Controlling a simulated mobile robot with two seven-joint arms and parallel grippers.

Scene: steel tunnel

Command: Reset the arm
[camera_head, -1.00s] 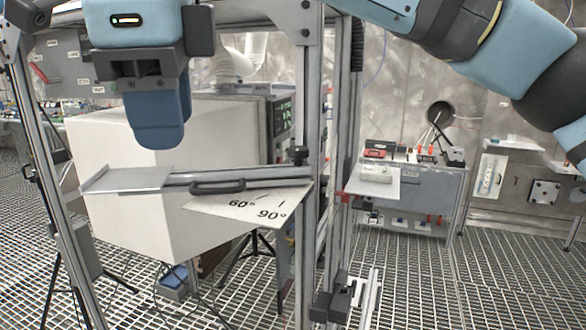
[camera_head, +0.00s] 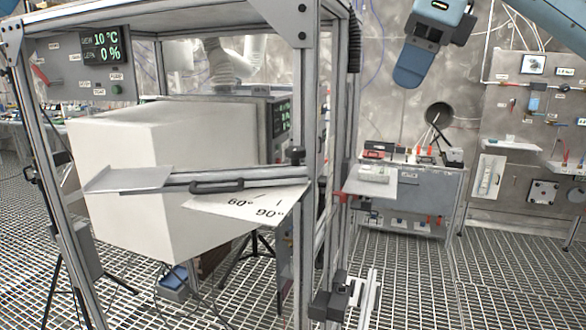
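A flat metal arm (camera_head: 235,181) with a black handle (camera_head: 217,186) lies across the front of the frame, beside a large white block (camera_head: 165,217). A pale angle plate (camera_head: 262,202) marked 60° and 90° sits under its right part. A flat metal plate (camera_head: 125,179) is at its left end. My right gripper (camera_head: 410,72) is at the top right, fingers pointing down, well apart from the metal arm and handle. Its fingers overlap as one blue shape, so I cannot tell whether they are open or shut. Nothing shows in it. My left gripper is out of view.
Upright metal posts (camera_head: 303,120) frame the white block. A display panel (camera_head: 100,47) reads 10 °C and 0 %. A grey cabinet (camera_head: 415,197) with small items stands behind on the right. Grated floor (camera_head: 500,280) at the lower right is open.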

